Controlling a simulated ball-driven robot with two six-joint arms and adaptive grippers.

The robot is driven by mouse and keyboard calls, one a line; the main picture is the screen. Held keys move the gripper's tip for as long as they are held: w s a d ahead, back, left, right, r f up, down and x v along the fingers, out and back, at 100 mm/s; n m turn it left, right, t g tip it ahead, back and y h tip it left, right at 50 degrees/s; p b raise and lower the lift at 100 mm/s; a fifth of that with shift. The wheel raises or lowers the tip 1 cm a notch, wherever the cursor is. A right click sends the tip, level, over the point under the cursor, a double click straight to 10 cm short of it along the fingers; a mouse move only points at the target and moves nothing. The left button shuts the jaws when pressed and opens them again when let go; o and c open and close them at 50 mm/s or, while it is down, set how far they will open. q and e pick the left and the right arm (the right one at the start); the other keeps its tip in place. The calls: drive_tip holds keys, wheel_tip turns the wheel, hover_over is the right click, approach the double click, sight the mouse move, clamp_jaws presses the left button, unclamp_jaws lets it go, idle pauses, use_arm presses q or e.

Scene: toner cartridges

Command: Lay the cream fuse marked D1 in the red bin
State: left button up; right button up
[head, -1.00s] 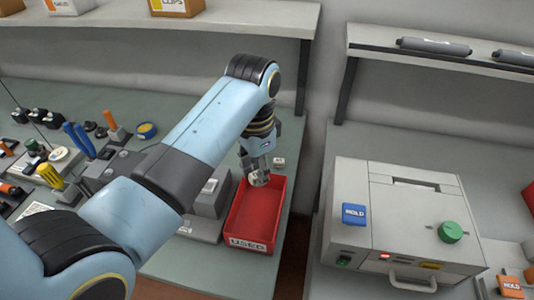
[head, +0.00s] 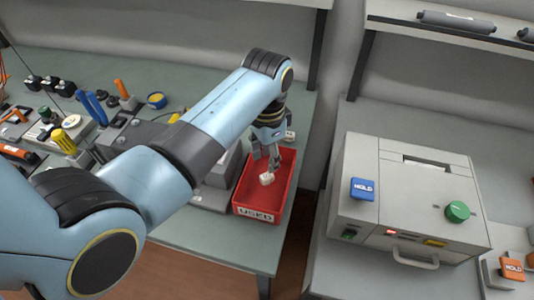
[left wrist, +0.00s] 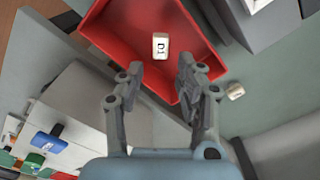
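The cream fuse marked D1 (left wrist: 160,46) is inside the red bin (left wrist: 112,30), its label facing the left wrist camera. In the head view the fuse (head: 267,178) shows as a small pale block within the walls of the red bin (head: 258,211), whose front label reads USED. My left gripper (left wrist: 160,68) is open, with its fingers apart and the fuse beyond the fingertips, not between them. In the head view my left gripper (head: 272,160) points down over the bin. My right gripper is not in view.
Another small cream block (head: 290,136) lies on the bench behind the bin. A grey machine (head: 405,190) with blue and green parts stands right, across a gap. Tools, including a yellow-handled one (head: 62,141), crowd the bench at left. A shelf overhangs the back.

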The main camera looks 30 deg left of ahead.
use_arm(q)
drive_tip(key=shift+o, duration=0.8)
drive_tip(key=shift+r, duration=0.3)
wheel_tip(320, 180, up, 12)
drive_tip(key=shift+f, duration=0.25)
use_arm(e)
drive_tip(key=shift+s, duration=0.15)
use_arm(q)
drive_tip(key=shift+s, duration=0.1)
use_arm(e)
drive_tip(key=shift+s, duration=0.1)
